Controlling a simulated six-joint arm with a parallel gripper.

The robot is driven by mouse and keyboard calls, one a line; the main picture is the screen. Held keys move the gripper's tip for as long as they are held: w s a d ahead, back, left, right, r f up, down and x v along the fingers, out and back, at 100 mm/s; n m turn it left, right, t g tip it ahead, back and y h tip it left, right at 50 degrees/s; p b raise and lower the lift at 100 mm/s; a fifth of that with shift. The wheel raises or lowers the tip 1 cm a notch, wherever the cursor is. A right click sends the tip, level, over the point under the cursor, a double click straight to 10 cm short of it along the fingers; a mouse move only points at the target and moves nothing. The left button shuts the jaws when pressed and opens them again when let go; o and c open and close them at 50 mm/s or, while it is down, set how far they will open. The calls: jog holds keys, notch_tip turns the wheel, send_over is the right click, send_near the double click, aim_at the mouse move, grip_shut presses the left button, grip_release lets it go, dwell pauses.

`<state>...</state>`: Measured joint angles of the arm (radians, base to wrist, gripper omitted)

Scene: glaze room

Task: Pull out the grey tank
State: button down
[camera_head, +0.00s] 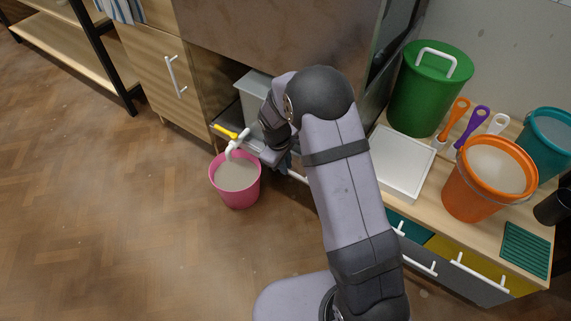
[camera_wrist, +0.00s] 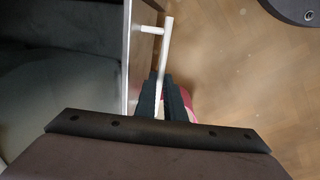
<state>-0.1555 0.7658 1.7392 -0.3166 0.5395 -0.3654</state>
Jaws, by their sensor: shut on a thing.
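The grey tank (camera_head: 252,90) sits in the low opening under the counter, partly hidden behind my arm. My gripper (camera_wrist: 161,98) is shut on this bar handle. In the head view, my gripper (camera_head: 284,162) is mostly hidden by my wrist, low at the opening. The end of the white handle (camera_head: 298,177) shows beside it.
A pink bucket (camera_head: 238,198) of pale liquid stands on the floor under a white spout (camera_head: 236,147) with a yellow lever (camera_head: 226,131). A counter at right holds a green bin (camera_head: 425,95), white tray (camera_head: 385,175) and orange bucket (camera_head: 460,195). Floor at left is clear.

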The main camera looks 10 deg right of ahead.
jog(key=s+a, duration=2)
jog(key=shift+s+a, duration=0.15)
jog(key=shift+s, duration=0.1)
jog(key=c, duration=1.8)
grip_release()
jog(key=shift+c, duration=0.2)
notch_tip(320, 180, up, 7)
jog(key=s+a+p, duration=0.1)
jog(key=p, duration=0.3)
jog(key=shift+r, duration=0.1)
